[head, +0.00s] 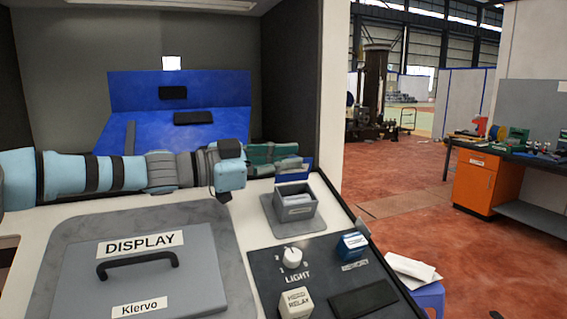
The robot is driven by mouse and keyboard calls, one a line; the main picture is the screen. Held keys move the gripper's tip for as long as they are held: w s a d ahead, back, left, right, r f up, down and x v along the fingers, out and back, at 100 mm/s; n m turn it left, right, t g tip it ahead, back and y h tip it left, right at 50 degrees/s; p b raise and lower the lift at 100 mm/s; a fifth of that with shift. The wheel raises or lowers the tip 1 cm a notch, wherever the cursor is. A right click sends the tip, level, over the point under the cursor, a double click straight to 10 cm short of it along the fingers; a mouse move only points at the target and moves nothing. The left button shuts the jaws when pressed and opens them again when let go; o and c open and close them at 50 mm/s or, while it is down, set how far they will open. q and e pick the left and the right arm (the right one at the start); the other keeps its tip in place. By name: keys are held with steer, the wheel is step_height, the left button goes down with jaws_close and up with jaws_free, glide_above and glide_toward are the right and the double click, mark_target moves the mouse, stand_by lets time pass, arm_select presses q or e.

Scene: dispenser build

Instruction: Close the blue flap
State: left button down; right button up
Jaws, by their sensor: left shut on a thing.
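The blue panels stand at the back left of the white worktop. An upright blue panel (222,88) carries a black handle, and a lower, sloping blue panel (160,128) in front of it carries another. Which of them is the flap, I cannot tell for sure. My left gripper (290,160) lies just right of the lower panel, pointing right, its teal fingers shut on a small blue piece (303,172). The fingers hide part of this piece. My left arm covers the lower panel's front edge. My right gripper is not in view.
A grey open box (295,203) stands just in front of my left gripper. A grey DISPLAY lid (140,272) with a black handle lies at the front left. A dark panel (330,275) has a LIGHT knob and blocks. A dark wall borders the right.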

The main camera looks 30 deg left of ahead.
arm_select(q)
steer(key=shift+f, duration=0.1)
stand_by(0.3)
steer(key=c, duration=1.7)
jaws_free()
steer(key=shift+o, duration=0.3)
steer(key=shift+w, duration=0.15)
step_height(320, 180, up, 10)
